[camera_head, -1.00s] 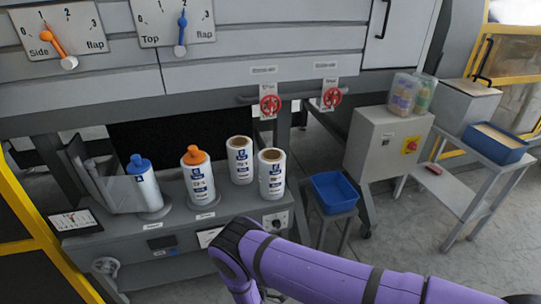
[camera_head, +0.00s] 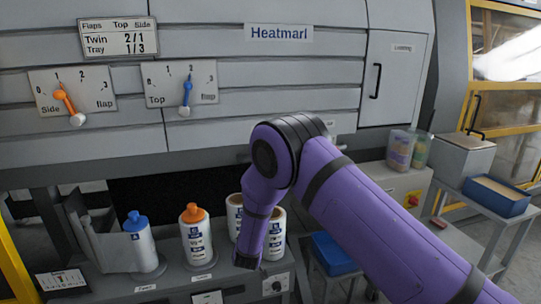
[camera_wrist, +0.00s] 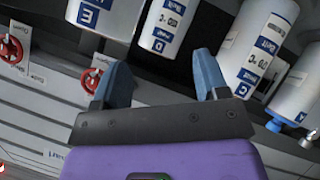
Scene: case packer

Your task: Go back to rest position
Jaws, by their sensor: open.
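My purple arm bends in front of the machine in the head view, and its lower end hangs before the bottles. In the wrist view my gripper (camera_wrist: 160,64) is open, its two blue-grey fingers apart with nothing held between them. Several white bottles show beyond the fingers there, and I cannot tell how far off they are. In the head view a blue-capped bottle (camera_head: 141,249) and an orange-capped bottle (camera_head: 196,240) stand on the grey bench. Two brown-topped bottles (camera_head: 277,232) stand to their right, partly hidden by my arm.
Above the bench are a side flap dial (camera_head: 72,92) and a top flap dial (camera_head: 180,84). A blue bin (camera_head: 333,253) is partly behind my arm. A grey side table holds a blue tray (camera_head: 497,197). Red handwheels (camera_wrist: 11,50) show in the wrist view.

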